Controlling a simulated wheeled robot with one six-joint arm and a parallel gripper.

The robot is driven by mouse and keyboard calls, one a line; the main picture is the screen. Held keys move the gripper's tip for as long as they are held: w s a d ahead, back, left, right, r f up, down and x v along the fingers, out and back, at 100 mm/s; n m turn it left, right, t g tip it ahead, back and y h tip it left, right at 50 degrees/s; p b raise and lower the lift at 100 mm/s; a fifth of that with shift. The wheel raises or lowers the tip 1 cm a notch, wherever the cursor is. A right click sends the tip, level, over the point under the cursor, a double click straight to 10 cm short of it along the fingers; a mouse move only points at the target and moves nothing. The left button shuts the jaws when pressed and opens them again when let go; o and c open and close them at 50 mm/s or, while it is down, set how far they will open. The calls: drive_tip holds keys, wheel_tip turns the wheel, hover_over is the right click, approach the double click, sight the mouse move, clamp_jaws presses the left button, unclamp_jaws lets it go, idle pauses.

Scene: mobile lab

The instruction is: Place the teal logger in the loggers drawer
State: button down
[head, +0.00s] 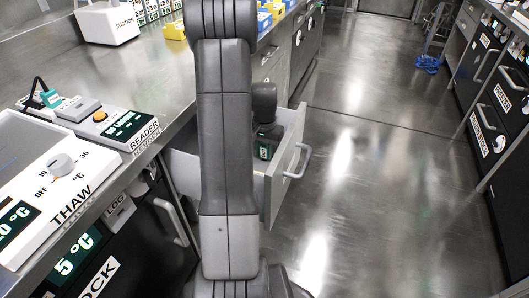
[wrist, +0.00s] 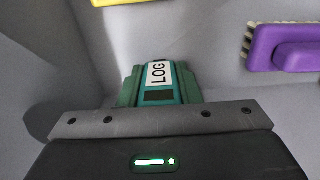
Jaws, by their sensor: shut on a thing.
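The teal logger (wrist: 183,84), with a white LOG label and a dark window, shows in the wrist view at the edge of my gripper (wrist: 155,112). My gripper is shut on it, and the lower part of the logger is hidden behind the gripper. In the head view my gripper (head: 265,148) is down inside an open grey drawer (head: 285,176) under the bench, partly behind my arm. The drawer's grey inside (wrist: 225,75) fills the wrist view. I cannot tell whether the logger touches the drawer floor. The drawer's label is not visible.
A purple thing (wrist: 285,45) lies right of the logger and a yellow edge (wrist: 125,2) shows above it. The bench holds a reader (head: 118,125), a teal labelled piece (head: 51,98) and a thaw unit (head: 60,170). The aisle floor (head: 370,180) right of the drawer is clear.

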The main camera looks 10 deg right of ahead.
drive_tip(key=c, duration=1.1)
unclamp_jaws()
drive_tip(key=shift+f, duration=0.1)
drive_tip(key=shift+o, duration=0.2)
wheel_tip(320, 180, up, 12)
drive_tip(key=p, duration=0.3)
drive_tip(key=shift+r+p, duration=0.2)
drive_tip(key=shift+p, duration=0.1)
